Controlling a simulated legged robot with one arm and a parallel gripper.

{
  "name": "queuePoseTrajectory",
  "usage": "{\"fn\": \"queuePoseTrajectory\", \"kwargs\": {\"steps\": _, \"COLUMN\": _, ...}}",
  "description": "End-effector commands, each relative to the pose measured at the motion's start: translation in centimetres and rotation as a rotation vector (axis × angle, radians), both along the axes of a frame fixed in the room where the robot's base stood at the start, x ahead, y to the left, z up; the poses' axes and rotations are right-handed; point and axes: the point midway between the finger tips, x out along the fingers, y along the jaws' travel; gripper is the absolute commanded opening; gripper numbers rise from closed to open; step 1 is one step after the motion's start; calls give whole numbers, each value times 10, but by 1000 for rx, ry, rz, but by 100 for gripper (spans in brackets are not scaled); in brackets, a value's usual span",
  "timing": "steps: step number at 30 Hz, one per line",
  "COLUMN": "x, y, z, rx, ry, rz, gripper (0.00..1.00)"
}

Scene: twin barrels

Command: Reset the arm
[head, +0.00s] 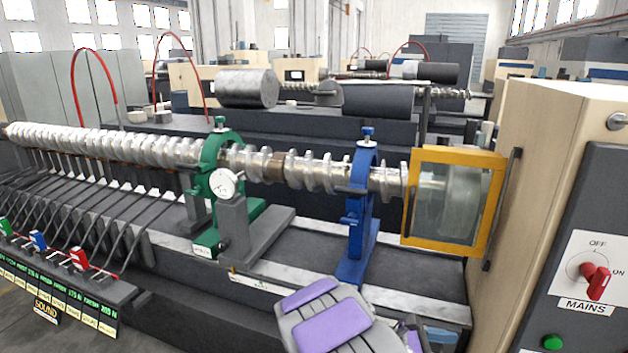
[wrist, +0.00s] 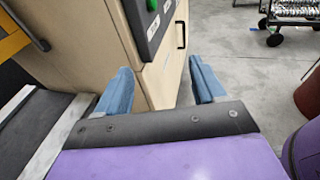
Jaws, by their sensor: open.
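My gripper (wrist: 161,85) shows in the wrist view with its two blue fingers apart and nothing between them. It points toward the lower part of a beige cabinet (wrist: 95,40) and the grey floor. In the head view my purple and grey arm (head: 332,325) is at the bottom centre, in front of the machine bed. The fingers are not clearly seen there.
A long metal shaft (head: 310,172) runs through a green stand (head: 212,165) and a blue stand (head: 360,215) to a yellow-framed guard (head: 455,245). A red mains switch (head: 597,284) is at right. A dark trolley (wrist: 274,38) stands on the open floor.

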Motion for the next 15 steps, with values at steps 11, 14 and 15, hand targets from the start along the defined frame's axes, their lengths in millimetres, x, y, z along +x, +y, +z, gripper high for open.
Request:
{"fn": "queuePoseTrajectory", "kwargs": {"steps": 11, "x": -121, "y": -11, "z": 27, "rx": 274, "ry": -362, "rz": -405, "gripper": 69}}
{"fn": "queuePoseTrajectory", "kwargs": {"steps": 14, "x": -149, "y": -3, "z": 28, "rx": 349, "ry": -454, "rz": -509, "gripper": 69}}
{"fn": "queuePoseTrajectory", "kwargs": {"steps": 15, "x": -160, "y": 1, "z": 28, "rx": 378, "ry": -489, "rz": -552, "gripper": 69}}
